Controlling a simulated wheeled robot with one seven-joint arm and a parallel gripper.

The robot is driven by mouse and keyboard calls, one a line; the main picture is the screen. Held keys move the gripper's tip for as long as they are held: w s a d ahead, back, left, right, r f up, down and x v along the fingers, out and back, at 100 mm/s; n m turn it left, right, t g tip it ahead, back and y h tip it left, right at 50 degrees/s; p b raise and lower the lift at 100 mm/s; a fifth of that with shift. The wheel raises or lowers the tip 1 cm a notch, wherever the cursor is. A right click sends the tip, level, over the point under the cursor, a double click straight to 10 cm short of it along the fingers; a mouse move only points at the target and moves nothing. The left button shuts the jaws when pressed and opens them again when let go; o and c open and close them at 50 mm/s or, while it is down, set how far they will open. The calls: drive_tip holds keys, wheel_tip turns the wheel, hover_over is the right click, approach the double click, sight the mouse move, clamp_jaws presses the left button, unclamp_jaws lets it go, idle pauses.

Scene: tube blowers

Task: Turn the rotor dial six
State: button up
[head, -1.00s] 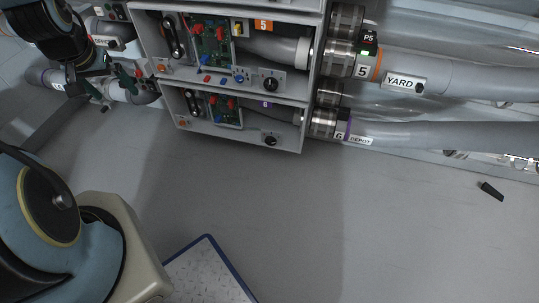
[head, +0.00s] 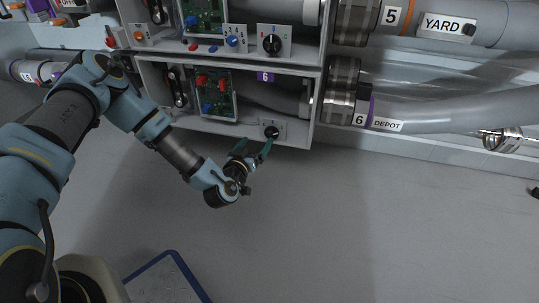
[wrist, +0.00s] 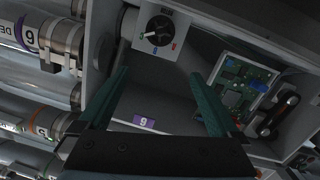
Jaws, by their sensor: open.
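The rotor dial six is a black round knob (head: 271,132) on a pale plate at the lower right of the bay marked with a purple 6 (head: 265,77). In the wrist view the dial (wrist: 160,31) is at the top centre, with green, blue and red marks around it. Its light pointer seems turned toward the green mark, on the left there. My gripper (head: 255,147) is open and empty, its two green fingers reaching up toward the dial plate. In the wrist view the fingers (wrist: 161,75) are spread below the dial, apart from it.
A circuit board (head: 214,94) and a black handle (head: 177,87) sit in the same bay. Above is another bay with its own dial (head: 272,43). The pipe labelled DEPOT (head: 450,112) runs off to the right. The floor below is clear around a blue-edged panel (head: 172,275).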

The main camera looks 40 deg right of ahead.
drive_tip(key=n+t+b, duration=0.1)
drive_tip(key=t+b, duration=0.1)
approach(270, 134)
drive_tip(key=shift+n, duration=0.3)
drive_tip(key=b+x, duration=0.4)
drive_tip(key=x, duration=0.3)
drive_tip(key=shift+d+f, duration=0.1)
drive_tip(key=shift+d, duration=0.1)
drive_tip(key=shift+w+d, duration=0.3)
drive_tip(key=shift+d, duration=0.2)
drive_tip(key=c, duration=1.3)
drive_tip(key=shift+c, duration=0.2)
